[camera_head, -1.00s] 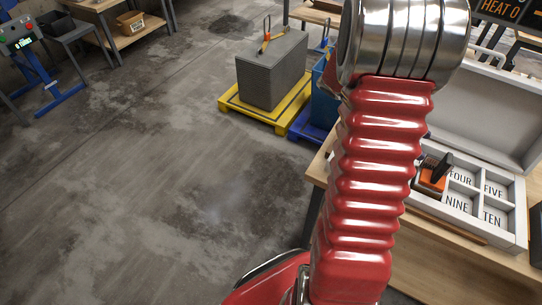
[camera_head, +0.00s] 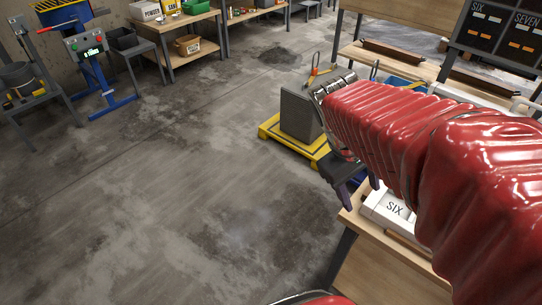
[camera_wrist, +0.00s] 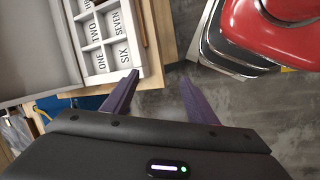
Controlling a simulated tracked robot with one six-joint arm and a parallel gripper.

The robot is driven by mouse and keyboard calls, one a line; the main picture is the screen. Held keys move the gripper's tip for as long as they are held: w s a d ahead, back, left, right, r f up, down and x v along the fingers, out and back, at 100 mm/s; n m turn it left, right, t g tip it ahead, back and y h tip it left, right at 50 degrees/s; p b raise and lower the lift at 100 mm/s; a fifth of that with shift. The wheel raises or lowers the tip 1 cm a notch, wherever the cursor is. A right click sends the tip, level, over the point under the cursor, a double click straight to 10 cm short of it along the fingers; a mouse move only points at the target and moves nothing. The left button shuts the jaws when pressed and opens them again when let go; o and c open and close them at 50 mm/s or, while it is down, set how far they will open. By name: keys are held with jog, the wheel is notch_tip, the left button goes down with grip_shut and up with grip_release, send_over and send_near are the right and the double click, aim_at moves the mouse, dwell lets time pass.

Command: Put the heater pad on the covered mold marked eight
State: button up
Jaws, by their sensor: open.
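My gripper (camera_head: 360,196) is open and empty, with its dark purple fingers pointing down by the front edge of the wooden table. In the wrist view the two fingers (camera_wrist: 159,80) stand apart with grey floor between them. A white compartment tray (camera_wrist: 98,42) lies beyond the left finger. Its empty cells read ONE, TWO, SIX and SEVEN. In the head view only its SIX corner (camera_head: 392,207) shows, the rest hidden behind my arm. I cannot make out the heater pad or a covered mold marked eight in either current view.
A dark board (camera_head: 507,35) marked SIX and SEVEN is at the upper right. A blue-legged machine (camera_head: 90,55) stands at the left. The floor at centre left is clear.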

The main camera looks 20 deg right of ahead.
jog(key=a+r+m+t+y, duration=0.1)
jog(key=a+r+t+y, duration=0.1)
jog(key=a, duration=0.6)
jog(key=a+r+m+t+y, duration=0.1)
jog(key=a+t, duration=0.3)
jog(key=a, duration=0.4)
jog(key=shift+w+a+r+t+y, duration=0.3)
jog(key=shift+w+r+y, duration=0.1)
jog(key=shift+y, duration=0.3)
jog(key=shift+d, duration=0.1)
